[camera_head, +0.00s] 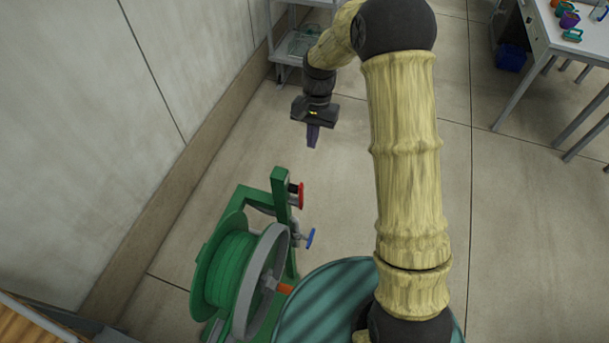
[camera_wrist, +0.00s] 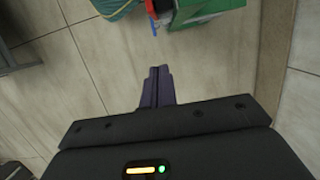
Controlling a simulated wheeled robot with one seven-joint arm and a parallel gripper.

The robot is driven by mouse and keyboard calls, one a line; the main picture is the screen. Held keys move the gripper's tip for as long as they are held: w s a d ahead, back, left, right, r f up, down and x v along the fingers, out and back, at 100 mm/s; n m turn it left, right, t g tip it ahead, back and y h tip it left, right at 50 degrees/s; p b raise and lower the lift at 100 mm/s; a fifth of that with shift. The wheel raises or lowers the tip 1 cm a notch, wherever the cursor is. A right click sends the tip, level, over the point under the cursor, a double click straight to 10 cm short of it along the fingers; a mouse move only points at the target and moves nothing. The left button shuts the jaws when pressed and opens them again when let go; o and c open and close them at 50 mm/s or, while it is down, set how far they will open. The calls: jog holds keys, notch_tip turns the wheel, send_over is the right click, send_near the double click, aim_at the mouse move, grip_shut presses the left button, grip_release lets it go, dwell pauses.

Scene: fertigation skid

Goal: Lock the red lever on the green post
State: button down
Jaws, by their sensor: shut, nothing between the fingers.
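The green post (camera_head: 280,185) stands upright on a green stand at the lower middle of the head view. The red lever (camera_head: 301,195) is on the post's right side, near its top. In the wrist view, a red part (camera_wrist: 151,8) shows at the top edge beside green metal (camera_wrist: 205,8), cut off by the frame. My gripper (camera_head: 313,138) is above and beyond the post, pointing down, with its dark purple fingers together and empty. The fingers also show in the wrist view (camera_wrist: 160,76), apart from the green metal. Whether the lever is locked cannot be told.
A blue-handled valve (camera_head: 310,238) sits below the red lever. A green hose reel (camera_head: 230,268) is left of it. A wall (camera_head: 90,130) runs along the left. A grey shelf (camera_head: 286,57) and a table (camera_head: 545,45) stand farther back. Floor around my gripper is clear.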

jog(key=s+a+f+p, duration=0.2)
jog(key=s+f+p, duration=0.3)
jog(key=f, duration=0.4)
jog(key=shift+s+f, duration=0.2)
jog(key=shift+s, duration=0.3)
jog(key=shift+a, duration=0.1)
jog(key=shift+w, duration=0.1)
